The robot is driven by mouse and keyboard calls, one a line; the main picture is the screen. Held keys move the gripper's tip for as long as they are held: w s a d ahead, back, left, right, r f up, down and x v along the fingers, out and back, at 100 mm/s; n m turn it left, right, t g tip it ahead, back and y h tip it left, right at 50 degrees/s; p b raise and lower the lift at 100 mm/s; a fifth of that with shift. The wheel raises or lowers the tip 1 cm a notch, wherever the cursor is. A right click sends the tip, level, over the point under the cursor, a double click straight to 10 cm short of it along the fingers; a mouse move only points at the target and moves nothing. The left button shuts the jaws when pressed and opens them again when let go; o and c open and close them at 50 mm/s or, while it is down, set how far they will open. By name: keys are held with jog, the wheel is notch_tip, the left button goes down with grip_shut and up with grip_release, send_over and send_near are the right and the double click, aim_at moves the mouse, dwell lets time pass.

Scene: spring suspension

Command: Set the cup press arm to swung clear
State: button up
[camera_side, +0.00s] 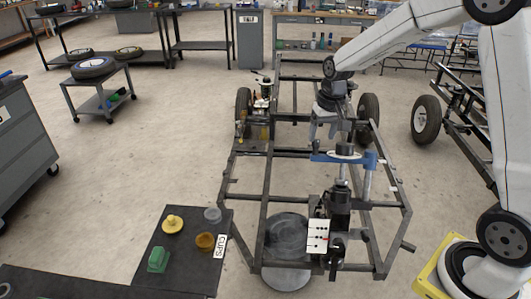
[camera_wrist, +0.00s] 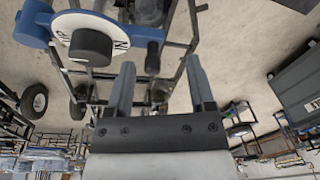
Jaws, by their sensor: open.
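My gripper (camera_side: 323,132) is open and empty, just above and left of the disc in the side view. In the wrist view my gripper's fingers (camera_wrist: 160,70) are apart, to the right of the disc, touching nothing that I can see.
A dark mat labelled CUPS (camera_side: 165,270) lies at the lower left with green, yellow, orange and grey pieces. A black tube frame (camera_side: 228,195) with wheels surrounds the work. A white plate with dark marks (camera_side: 317,237) stands at the front.

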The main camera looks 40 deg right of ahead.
aim_at(316, 143)
jog(key=shift+m, duration=0.7)
jog(key=w+d, duration=0.3)
jog(key=shift+w+d+r, duration=0.3)
jog(key=shift+d+r, duration=0.05)
jog(key=shift+f, duration=0.1)
jog(key=shift+w+a+f, duration=0.1)
jog(key=shift+a+f, duration=0.1)
jog(key=shift+f, duration=1.7)
jog(key=shift+w+a+f, duration=0.1)
jog(key=shift+a+f, duration=0.05)
jog(key=shift+f, duration=1.75)
grip_shut()
